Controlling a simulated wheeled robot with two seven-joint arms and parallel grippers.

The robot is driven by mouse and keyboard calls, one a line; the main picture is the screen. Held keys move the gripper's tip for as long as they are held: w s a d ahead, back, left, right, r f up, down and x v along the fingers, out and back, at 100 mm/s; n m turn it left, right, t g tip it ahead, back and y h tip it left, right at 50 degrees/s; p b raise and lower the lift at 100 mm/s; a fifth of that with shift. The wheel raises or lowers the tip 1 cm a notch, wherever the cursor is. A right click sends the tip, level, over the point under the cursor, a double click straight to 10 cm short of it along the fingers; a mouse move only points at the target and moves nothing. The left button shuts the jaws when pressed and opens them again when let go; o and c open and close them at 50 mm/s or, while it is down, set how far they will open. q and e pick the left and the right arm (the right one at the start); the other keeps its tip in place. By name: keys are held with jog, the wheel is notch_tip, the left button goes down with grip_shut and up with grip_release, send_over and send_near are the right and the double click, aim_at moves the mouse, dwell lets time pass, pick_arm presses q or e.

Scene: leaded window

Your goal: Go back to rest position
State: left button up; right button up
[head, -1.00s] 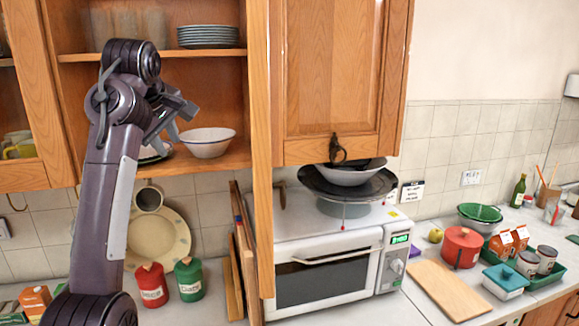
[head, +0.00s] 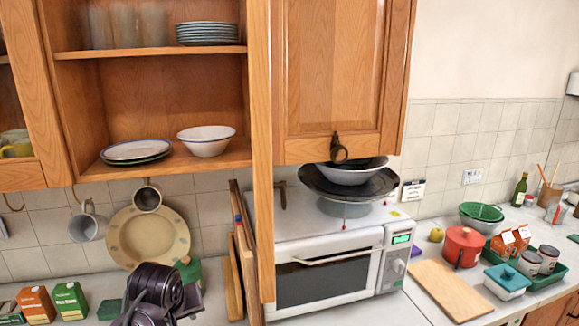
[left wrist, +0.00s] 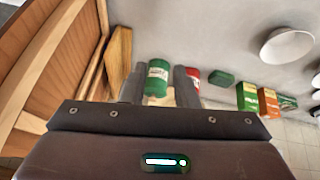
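My left gripper (head: 192,297) is low over the counter at the bottom of the head view, partly hidden by my own arm. In the left wrist view its two fingers (left wrist: 160,88) are spread apart with nothing held. A green canister (left wrist: 158,76) shows between and beyond the fingertips; in the head view only part of it (head: 189,271) shows behind the gripper. A red canister (left wrist: 191,77) is partly hidden behind one finger. My right gripper is not in view.
The open cupboard shelf (head: 178,158) above holds a white bowl (head: 206,141) and stacked plates (head: 137,151). Wooden boards (head: 238,265) lean right of the gripper, beside the white oven (head: 322,279). Cartons (head: 70,300) stand to the left. A large plate (head: 150,238) hangs behind.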

pick_arm(q)
jog(key=s+d+f+m+g+h, duration=0.1)
jog(key=s+d+f+m, duration=0.3)
jog(key=s, duration=0.8)
jog(key=s+a+f+m+g, duration=0.1)
jog(key=s+f+m, duration=0.35)
jog(key=s, duration=0.75)
notch_tip(320, 180, down, 39)
jog(key=s+n+g+b, duration=0.1)
jog(key=s+n+b, duration=0.15)
jog(key=b, duration=0.55)
jog(key=s+a+f+b, duration=0.1)
jog(key=s+f+b, duration=0.2)
jog(key=s+f, duration=0.7)
jog(key=s+a+f+m+g+b, duration=0.1)
jog(key=s+a+f+b, duration=0.1)
jog(key=s+f, duration=0.7)
notch_tip(320, 180, down, 6)
jog(key=shift+s+f+g+b, duration=0.2)
jog(key=shift+s+g+b, duration=0.15)
jog(key=shift+b, duration=0.4)
jog(key=shift+s+a, duration=0.15)
jog(key=shift+a, duration=0.05)
